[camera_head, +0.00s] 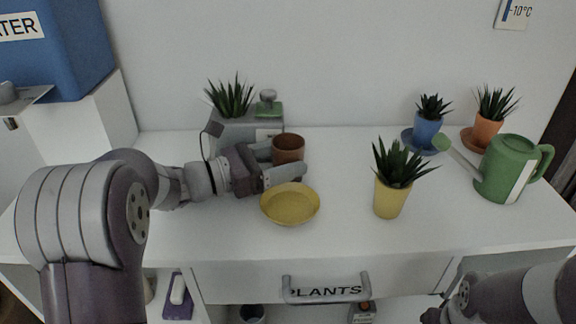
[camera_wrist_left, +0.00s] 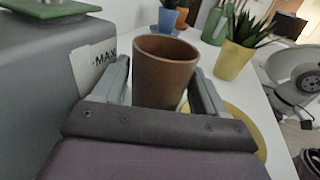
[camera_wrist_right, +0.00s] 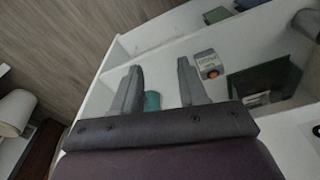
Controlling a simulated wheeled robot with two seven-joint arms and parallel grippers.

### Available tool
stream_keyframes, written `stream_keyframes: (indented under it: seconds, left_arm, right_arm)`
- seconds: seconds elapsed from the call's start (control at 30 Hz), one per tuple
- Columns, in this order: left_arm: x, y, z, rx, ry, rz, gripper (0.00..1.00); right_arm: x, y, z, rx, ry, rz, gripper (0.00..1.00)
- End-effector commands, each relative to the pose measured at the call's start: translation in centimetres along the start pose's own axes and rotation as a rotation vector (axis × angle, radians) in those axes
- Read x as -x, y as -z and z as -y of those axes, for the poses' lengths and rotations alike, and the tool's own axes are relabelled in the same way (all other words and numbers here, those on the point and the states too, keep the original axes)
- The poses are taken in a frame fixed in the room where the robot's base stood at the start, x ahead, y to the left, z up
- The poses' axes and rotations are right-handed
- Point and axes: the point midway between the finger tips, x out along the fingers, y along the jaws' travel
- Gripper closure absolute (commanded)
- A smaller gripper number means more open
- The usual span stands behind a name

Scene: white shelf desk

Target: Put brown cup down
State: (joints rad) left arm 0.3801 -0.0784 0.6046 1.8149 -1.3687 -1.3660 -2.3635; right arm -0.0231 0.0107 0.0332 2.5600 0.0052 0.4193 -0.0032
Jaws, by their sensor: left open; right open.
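The brown cup (camera_head: 288,147) stands upright on the white desk, just behind the yellow saucer (camera_head: 290,204). My left gripper (camera_head: 284,163) is open, with one finger on each side of the cup. In the left wrist view the cup (camera_wrist_left: 165,70) stands between the two fingers (camera_wrist_left: 163,90), with small gaps visible beside it. The yellow saucer's edge (camera_wrist_left: 258,138) shows behind the right finger there. My right gripper (camera_wrist_right: 162,88) is open and empty, low in front of the desk; in the head view its arm is at the bottom right, its fingers not clear.
A grey box (camera_head: 232,133) with a plant and a green-topped part stands left of the cup. A yellow potted plant (camera_head: 390,198) is right of the saucer. Blue pot (camera_head: 426,131), orange pot (camera_head: 486,130) and green watering can (camera_head: 505,170) stand far right. The front-right desk is clear.

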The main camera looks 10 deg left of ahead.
Motion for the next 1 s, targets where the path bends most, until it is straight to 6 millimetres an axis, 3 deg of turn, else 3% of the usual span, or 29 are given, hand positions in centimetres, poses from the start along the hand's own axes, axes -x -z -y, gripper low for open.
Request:
stream_keyframes:
  seconds: [0.1,0.3,0.43,0.5,0.77,1.0]
  left_arm:
    - [-1.1,0.1,0.0,0.001,0.001,0.0,0.28]
    - [-1.2,0.0,0.0,0.001,-0.001,0.0,0.28]
    - [-1.2,0.0,0.0,0.001,-0.001,0.0,0.7]
    - [-1.1,-0.1,0.0,0.001,-0.001,0.001,0.77]
    - [-1.1,-0.5,0.0,0.0,-0.001,0.001,0.77]
    - [-1.1,-4.6,0.0,-0.003,-0.001,0.003,0.77]
  right_arm:
    - [-0.2,0.0,0.0,0.0,0.0,0.0,0.57]
    - [-0.2,0.0,0.0,0.0,0.0,0.0,0.57]
    - [-0.2,0.0,0.0,0.0,0.0,0.0,0.57]
    - [-0.1,0.0,0.0,0.0,0.0,0.0,0.57]
    - [0.1,0.0,0.0,0.0,0.0,0.0,0.57]
    - [1.6,0.2,0.0,0.0,0.0,0.0,0.57]
